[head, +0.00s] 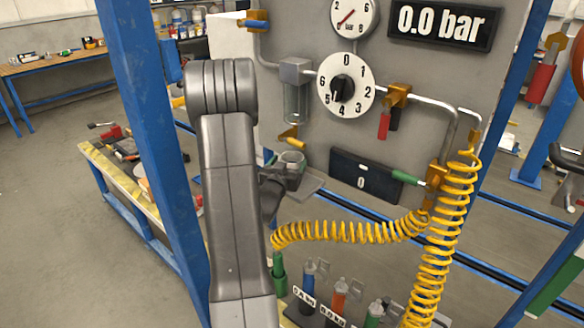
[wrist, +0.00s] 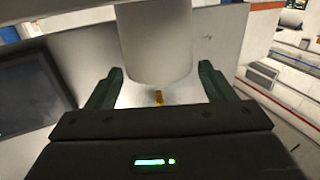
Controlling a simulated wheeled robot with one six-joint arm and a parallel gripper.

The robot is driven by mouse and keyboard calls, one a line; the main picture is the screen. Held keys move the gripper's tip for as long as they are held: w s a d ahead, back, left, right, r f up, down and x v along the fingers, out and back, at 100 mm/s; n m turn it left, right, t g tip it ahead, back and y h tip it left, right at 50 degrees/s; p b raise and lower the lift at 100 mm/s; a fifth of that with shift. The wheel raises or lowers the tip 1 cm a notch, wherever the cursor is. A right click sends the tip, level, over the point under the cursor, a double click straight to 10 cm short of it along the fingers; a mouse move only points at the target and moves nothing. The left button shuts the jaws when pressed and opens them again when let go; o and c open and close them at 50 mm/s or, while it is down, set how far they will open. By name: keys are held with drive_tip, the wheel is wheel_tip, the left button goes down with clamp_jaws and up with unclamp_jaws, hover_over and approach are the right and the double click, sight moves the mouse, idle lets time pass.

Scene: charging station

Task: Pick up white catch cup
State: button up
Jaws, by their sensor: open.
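The white catch cup (head: 291,158) shows small in the head view, below the clear filter bowl (head: 296,103) and its brass drain valve (head: 291,136). My gripper (head: 284,172) is at the cup there, partly hidden behind my arm. In the wrist view, my gripper (wrist: 161,82) is open, with its two green fingers apart. A large pale cylinder (wrist: 155,40), which looks like the cup, stands between and beyond the fingertips. Gaps show on both sides, and I see no clear contact. A small brass part (wrist: 158,98) shows past its edge.
The grey panel (head: 405,70) carries a gauge, a dial (head: 346,84) and pipes close to my gripper. A coiled yellow hose (head: 350,229) hangs below right. A blue post (head: 155,150) rises on the left.

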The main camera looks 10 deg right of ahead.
sight(295, 153)
drive_tip(key=shift+p+x, duration=0.65)
drive_tip(key=shift+x, duration=1.3)
drive_tip(key=shift+f, duration=0.15)
drive_tip(key=shift+c, duration=0.5)
drive_tip(key=c, duration=0.6)
